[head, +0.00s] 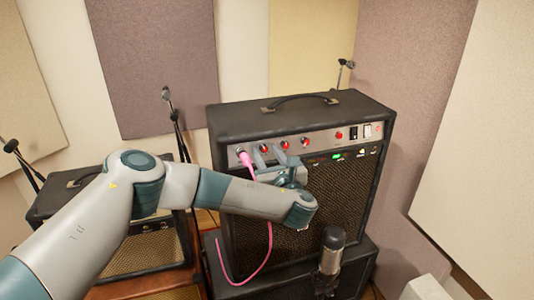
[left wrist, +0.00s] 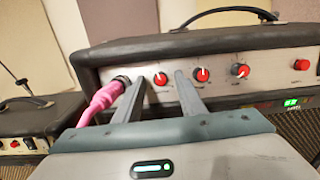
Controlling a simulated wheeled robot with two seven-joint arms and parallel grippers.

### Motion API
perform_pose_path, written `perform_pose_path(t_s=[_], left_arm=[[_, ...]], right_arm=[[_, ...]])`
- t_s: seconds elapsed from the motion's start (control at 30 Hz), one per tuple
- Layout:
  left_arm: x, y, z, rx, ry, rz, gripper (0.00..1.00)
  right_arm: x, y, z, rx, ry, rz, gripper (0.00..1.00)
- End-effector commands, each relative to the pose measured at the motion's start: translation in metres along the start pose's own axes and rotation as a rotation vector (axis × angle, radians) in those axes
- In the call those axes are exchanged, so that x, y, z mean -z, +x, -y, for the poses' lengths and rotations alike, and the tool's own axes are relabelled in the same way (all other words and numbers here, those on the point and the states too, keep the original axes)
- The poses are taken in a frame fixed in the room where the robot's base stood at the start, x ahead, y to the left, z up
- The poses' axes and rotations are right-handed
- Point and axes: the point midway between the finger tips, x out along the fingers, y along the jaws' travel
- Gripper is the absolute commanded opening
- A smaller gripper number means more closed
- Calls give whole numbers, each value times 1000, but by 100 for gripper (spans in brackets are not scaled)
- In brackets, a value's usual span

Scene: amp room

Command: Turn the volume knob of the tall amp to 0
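The tall amp (head: 300,115) is a black cabinet with a silver control panel and a row of red knobs. In the left wrist view, the leftmost red knob (left wrist: 161,79) shows between the two fingertips of my left gripper (left wrist: 159,76). The fingers are open and apart, one to each side of that knob; I cannot tell whether they touch it. In the head view my left gripper (head: 271,153) is at the left part of the panel. More red knobs (left wrist: 202,75) sit to the right. Knob labels are too small to read. My right gripper is not in view.
A pink cable (left wrist: 101,102) is plugged in just left of the left finger and hangs down the amp's front. A smaller amp (head: 140,250) stands at left. A microphone (head: 331,250) stands before the tall amp.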

Motion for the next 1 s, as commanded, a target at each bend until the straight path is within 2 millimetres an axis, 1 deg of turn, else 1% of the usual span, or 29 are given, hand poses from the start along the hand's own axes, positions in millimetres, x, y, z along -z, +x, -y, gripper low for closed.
perform_pose_path(t_s=[0.07, 0.1, 0.17, 0.2, 0.23, 0.47, 0.67, 0.87, 1.0], left_arm=[[0, 0, 0, 0, 0, 0, 37], [0, 0, 0, 0, 0, 0, 32], [0, 0, 0, 0, 0, 0, 18], [0, 0, 0, 0, 0, 0, 8], [0, 0, 0, 0, 0, 0, 1], [0, 0, 0, -1, -4, 0, 0], [2, 0, 0, -8, -37, 0, 0], [5, 0, 0, -26, -125, 2, 0], [6, 0, 0, -46, -219, 5, 0]], right_arm=[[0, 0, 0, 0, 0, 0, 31], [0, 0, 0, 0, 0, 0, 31], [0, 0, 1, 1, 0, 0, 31], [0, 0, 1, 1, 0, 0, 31], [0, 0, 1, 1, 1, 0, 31], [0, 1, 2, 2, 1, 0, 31], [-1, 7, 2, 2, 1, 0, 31], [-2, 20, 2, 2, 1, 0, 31], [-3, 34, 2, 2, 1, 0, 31]])
